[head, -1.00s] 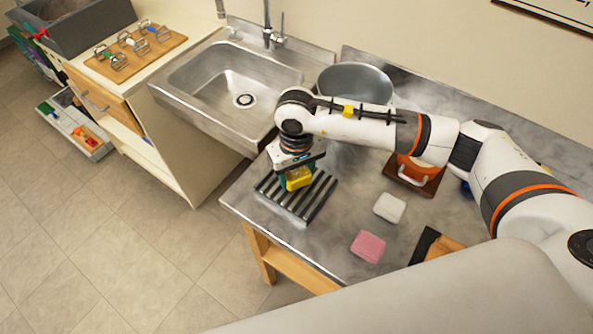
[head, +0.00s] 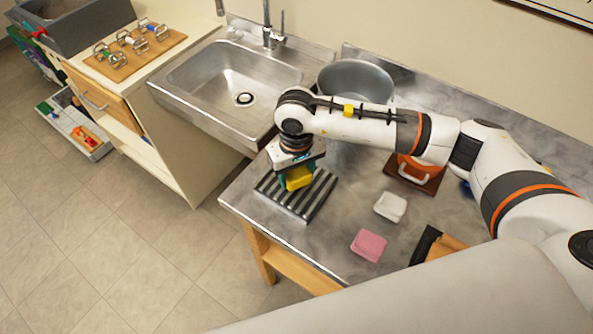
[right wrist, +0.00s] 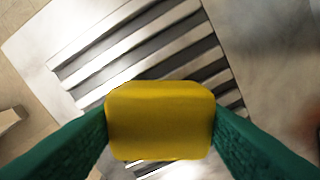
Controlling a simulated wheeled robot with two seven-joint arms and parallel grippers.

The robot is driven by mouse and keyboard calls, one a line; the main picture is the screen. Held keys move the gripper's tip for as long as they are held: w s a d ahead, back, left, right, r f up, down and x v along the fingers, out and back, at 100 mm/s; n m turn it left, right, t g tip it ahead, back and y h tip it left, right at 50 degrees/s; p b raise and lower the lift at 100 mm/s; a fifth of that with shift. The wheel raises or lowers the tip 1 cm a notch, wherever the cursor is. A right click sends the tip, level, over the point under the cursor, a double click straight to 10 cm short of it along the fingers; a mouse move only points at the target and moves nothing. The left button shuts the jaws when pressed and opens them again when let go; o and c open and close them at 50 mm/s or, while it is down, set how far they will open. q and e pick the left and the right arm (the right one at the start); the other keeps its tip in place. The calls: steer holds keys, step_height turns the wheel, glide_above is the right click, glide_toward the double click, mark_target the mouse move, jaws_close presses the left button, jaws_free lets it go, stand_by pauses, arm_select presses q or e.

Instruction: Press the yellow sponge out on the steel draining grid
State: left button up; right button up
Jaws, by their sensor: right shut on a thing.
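The yellow sponge (head: 298,178) is held between the green fingers of my right gripper (head: 296,174), over the steel draining grid (head: 314,205). In the right wrist view the sponge (right wrist: 160,121) fills the space between the two fingers, with the striped grid (right wrist: 130,45) behind it. The gripper points down. I cannot tell whether the sponge touches the bars. The grid lies flat near the front left corner of the steel table. My left gripper is not in view.
A pink sponge (head: 369,245) and a white sponge (head: 390,207) lie on the steel table to the right of the grid. A round metal bowl (head: 355,82) stands behind. An orange thing with a handle (head: 412,172) is to the right. The sink (head: 235,80) is at the left.

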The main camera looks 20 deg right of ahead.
steer(key=shift+r+p, duration=1.1)
steer(key=shift+r, duration=2.35)
